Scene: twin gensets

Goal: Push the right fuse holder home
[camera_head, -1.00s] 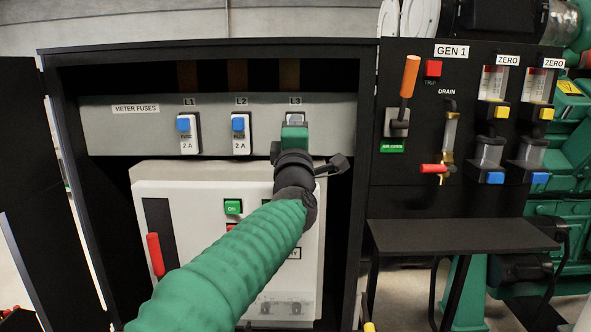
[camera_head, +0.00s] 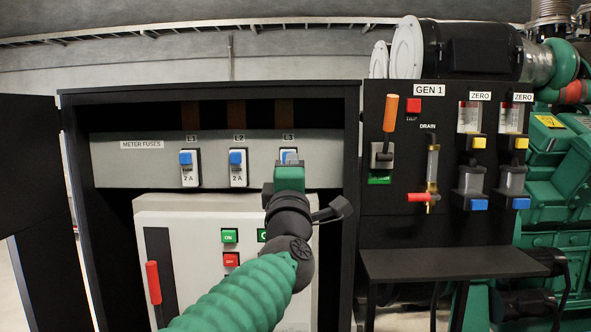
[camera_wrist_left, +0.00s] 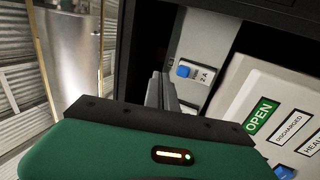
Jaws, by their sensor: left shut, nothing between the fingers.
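The right fuse holder (camera_head: 289,156), under the L3 label, shows its blue top; its lower part is hidden behind my left gripper. My left gripper (camera_head: 289,166) is shut and empty, just in front of and below that blue part; I cannot tell whether it touches. In the left wrist view its fingers (camera_wrist_left: 161,90) are together beside a white fuse holder (camera_wrist_left: 196,73) with a blue tab marked 2 A; I cannot tell which holder this is. The L1 holder (camera_head: 189,168) and L2 holder (camera_head: 238,168) sit on the grey meter fuse panel (camera_head: 140,172). My right gripper is not in view.
A black cabinet surrounds the panel, its door (camera_head: 32,150) open at the left. Below is a white box with a red handle (camera_head: 153,283) and buttons. At the right are the GEN 1 panel (camera_head: 375,210) and a black shelf (camera_head: 450,262).

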